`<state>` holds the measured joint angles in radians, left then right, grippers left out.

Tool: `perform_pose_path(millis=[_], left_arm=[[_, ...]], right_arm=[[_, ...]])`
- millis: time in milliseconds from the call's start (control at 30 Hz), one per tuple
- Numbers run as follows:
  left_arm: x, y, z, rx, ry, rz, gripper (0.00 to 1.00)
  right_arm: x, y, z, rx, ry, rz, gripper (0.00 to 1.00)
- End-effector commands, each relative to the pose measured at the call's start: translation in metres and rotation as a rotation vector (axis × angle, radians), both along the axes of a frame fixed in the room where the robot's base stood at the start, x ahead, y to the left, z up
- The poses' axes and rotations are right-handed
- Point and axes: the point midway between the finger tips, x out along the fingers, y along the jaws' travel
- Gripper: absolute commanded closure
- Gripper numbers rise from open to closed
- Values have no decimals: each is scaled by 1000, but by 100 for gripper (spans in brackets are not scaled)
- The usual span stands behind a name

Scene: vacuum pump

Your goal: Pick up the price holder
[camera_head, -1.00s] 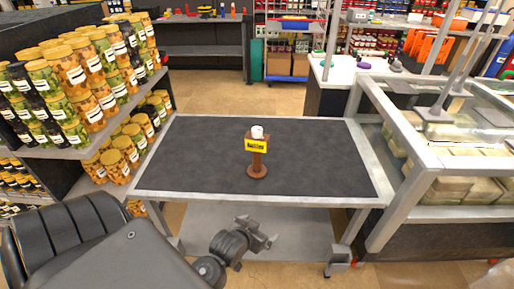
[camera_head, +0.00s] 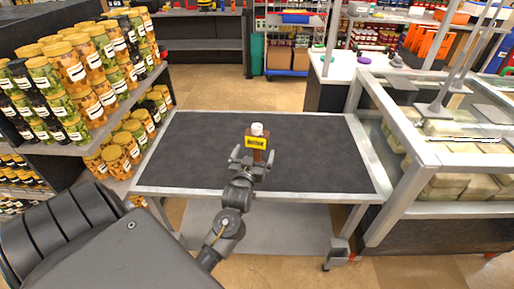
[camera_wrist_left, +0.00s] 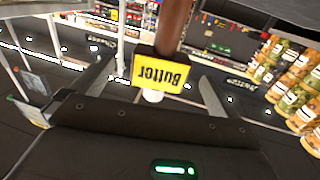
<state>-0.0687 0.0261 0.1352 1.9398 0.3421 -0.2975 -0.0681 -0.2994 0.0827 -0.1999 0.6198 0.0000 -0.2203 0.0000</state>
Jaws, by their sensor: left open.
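The price holder (camera_head: 256,142) is a brown post with a yellow label and a white top, standing upright on the dark table mat. My left gripper (camera_head: 252,160) is open at the near side of the holder, just below the label. In the wrist view its two fingers (camera_wrist_left: 153,85) show on either side of the post and label, with gaps on both sides. The gripper hides the lower post and base in the head view. My right gripper is not in view.
The table (camera_head: 330,150) is otherwise clear, with a grey metal rim. A shelf of jars (camera_head: 75,75) stands close on the left. A glass display case (camera_head: 440,150) stands close on the right. Open floor lies behind the table.

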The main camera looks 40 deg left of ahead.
Motion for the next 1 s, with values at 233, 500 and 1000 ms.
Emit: perform_pose_path(millis=[233, 500, 1000], left_arm=[[11, 6, 0, -1, 0, 0, 0], [37, 23, 4, 1, 3, 1, 0], [56, 31, -1, -2, 1, 0, 8]], right_arm=[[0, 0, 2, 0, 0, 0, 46], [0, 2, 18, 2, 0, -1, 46], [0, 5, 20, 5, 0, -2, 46]])
